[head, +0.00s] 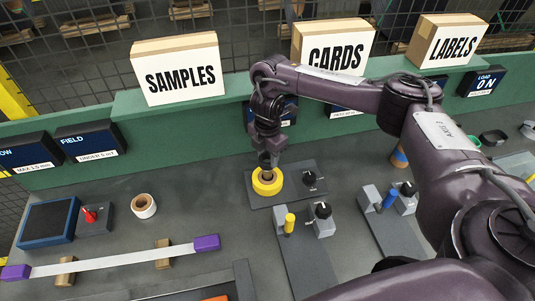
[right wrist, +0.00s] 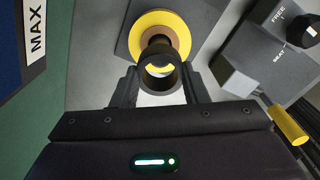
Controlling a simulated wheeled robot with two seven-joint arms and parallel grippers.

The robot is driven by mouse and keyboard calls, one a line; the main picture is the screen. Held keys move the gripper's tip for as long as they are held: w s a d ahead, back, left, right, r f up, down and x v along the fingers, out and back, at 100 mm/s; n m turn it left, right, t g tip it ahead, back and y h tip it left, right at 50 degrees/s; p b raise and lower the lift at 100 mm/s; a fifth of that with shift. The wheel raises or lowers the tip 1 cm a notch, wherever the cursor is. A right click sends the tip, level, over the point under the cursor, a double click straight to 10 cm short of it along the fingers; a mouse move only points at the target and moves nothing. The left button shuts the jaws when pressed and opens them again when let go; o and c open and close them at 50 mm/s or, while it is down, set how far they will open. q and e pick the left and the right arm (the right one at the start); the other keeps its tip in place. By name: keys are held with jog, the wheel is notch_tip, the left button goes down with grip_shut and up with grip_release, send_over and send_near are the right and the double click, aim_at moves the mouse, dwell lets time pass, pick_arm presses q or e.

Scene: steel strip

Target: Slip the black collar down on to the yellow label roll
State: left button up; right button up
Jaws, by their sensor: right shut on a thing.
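The yellow label roll (head: 267,182) lies flat on a dark plate in the middle of the head view. In the right wrist view the roll (right wrist: 181,33) shows its yellow ring and brown core. My right gripper (head: 268,157) points down over the roll. Its fingers (right wrist: 160,88) are shut on the black collar (right wrist: 146,84), a short open tube. In the right wrist view the collar overlaps the roll's near side, and some yellow shows through its bore. I cannot tell whether the collar touches the roll. My left gripper is out of view.
A black knob (head: 310,177) stands on the same plate, right of the roll. A white roll (head: 144,205) and a red-lever box (head: 91,217) are to the left. A green ledge with signs runs behind.

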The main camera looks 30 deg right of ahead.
aim_at(267, 166)
jog(key=shift+f+b, duration=1.95)
jog(key=shift+f, duration=1.25)
jog(key=o, duration=1.1)
jog(key=shift+r, duration=0.15)
jog(key=shift+r, duration=0.35)
notch_tip(267, 166, up, 7)
jog(key=shift+p, duration=0.4)
jog(key=shift+f, duration=0.1)
